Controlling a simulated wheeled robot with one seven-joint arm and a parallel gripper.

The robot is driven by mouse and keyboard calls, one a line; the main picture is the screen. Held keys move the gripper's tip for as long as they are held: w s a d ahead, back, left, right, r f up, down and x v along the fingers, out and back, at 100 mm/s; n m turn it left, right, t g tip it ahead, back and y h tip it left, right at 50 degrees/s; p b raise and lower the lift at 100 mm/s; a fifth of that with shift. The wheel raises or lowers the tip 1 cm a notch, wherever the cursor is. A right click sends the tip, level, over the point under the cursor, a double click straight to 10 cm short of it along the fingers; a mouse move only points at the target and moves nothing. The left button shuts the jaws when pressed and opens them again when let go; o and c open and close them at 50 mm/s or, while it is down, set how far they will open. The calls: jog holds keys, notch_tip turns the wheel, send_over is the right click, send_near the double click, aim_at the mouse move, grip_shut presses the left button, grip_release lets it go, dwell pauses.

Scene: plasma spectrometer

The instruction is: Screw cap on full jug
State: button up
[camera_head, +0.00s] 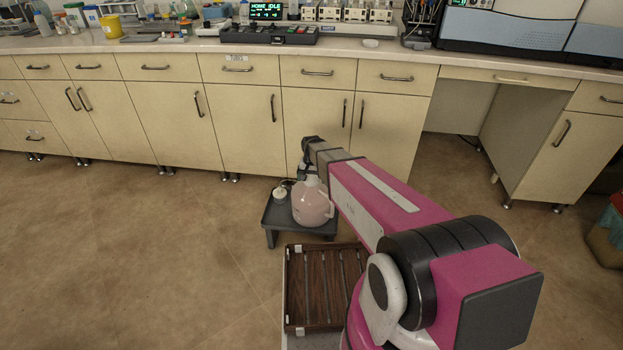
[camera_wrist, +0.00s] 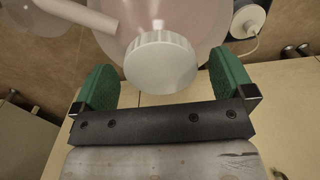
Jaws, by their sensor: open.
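The jug (camera_head: 312,206), translucent with pinkish liquid, stands upright on a low dark stand (camera_head: 270,214). It also fills the top of the wrist view (camera_wrist: 205,25). A white ribbed cap (camera_wrist: 160,62) appears at the jug's mouth in the wrist view; how far it is seated cannot be told. My gripper (camera_wrist: 165,85) is open, with its green fingers to either side of the cap and apart from it. In the head view my gripper (camera_head: 308,168) is just above the jug, and the jug's top is partly hidden.
A small white container (camera_head: 281,194) with a thin tube stands beside the jug; its top shows in the wrist view (camera_wrist: 248,18). A brown slatted tray (camera_head: 305,290) lies nearer to me. Cream cabinets (camera_head: 240,125) stand close behind the stand. The floor at left is clear.

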jog(key=n, duration=0.4)
jog(key=shift+n, duration=0.3)
jog(key=n, duration=0.8)
jog(key=shift+n, duration=0.3)
jog(key=n, duration=0.5)
jog(key=c, duration=1.2)
jog(key=shift+c, duration=0.2)
